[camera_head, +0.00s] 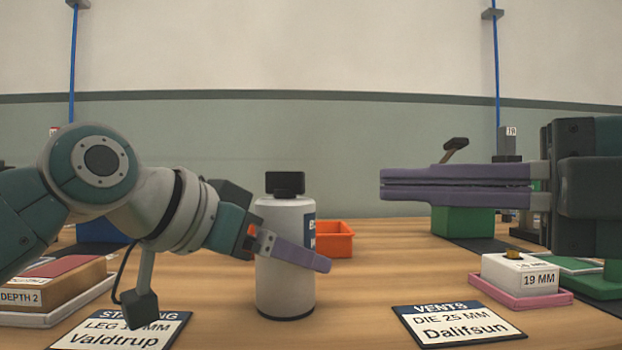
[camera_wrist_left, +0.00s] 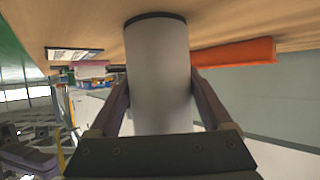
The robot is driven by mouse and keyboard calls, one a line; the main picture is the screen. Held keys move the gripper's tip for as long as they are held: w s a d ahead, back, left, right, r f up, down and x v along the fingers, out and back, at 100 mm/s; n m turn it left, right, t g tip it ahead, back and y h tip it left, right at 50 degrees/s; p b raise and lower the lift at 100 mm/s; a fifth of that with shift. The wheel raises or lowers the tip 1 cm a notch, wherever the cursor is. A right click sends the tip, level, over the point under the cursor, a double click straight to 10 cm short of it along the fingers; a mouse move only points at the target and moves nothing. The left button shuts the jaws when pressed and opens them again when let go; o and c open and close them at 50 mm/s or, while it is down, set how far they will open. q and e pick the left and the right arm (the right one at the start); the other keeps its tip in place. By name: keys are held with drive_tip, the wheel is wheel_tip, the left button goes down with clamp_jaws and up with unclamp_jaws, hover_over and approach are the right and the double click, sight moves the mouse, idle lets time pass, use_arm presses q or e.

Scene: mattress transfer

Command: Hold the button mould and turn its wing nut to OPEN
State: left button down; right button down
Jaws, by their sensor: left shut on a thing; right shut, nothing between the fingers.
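My left gripper (camera_head: 318,262) is shut on a white bottle (camera_head: 283,240) with a black cap, its fingers around the bottle's middle. The bottle is upright over the table; I cannot tell if its base touches. In the left wrist view, the bottle (camera_wrist_left: 160,75) fills the space between the fingers. My right gripper (camera_head: 384,184) is shut and empty, level, pointing left, above and right of the bottle. A white block (camera_head: 505,276) marked 19 MM, with a small brass piece on top, sits on a pink tray. It may be the button mould; I cannot make out a wing nut.
A card reading VENTS (camera_head: 455,323) lies front right, and one reading Valdtrup (camera_head: 125,333) front left. An orange bin (camera_head: 333,240) stands behind the bottle. A green block (camera_head: 463,222) is below my right gripper. A DEPTH 2 block (camera_head: 50,288) is far left. The front middle is clear.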

sight(287, 178)
use_arm(q)
drive_tip(key=shift+r, duration=0.1)
use_arm(e)
drive_tip(key=w+a, duration=0.7)
drive_tip(key=w, duration=0.1)
drive_tip(key=shift+w+a, duration=0.2)
drive_tip(key=shift+w, duration=0.15)
drive_tip(key=shift+w+d+r+n+g+y, duration=0.1)
drive_tip(key=shift+w+d+n+g+y, duration=0.15)
drive_tip(key=shift+w+n+g, duration=0.2)
drive_tip(key=shift+w+d+n+g+y, duration=0.15)
drive_tip(key=shift+w+n+g+y, duration=0.15)
drive_tip(key=shift+n+g, duration=0.15)
use_arm(q)
drive_tip(key=shift+d, duration=0.1)
use_arm(e)
drive_tip(key=shift+w+d, duration=0.3)
drive_tip(key=shift+w, duration=0.15)
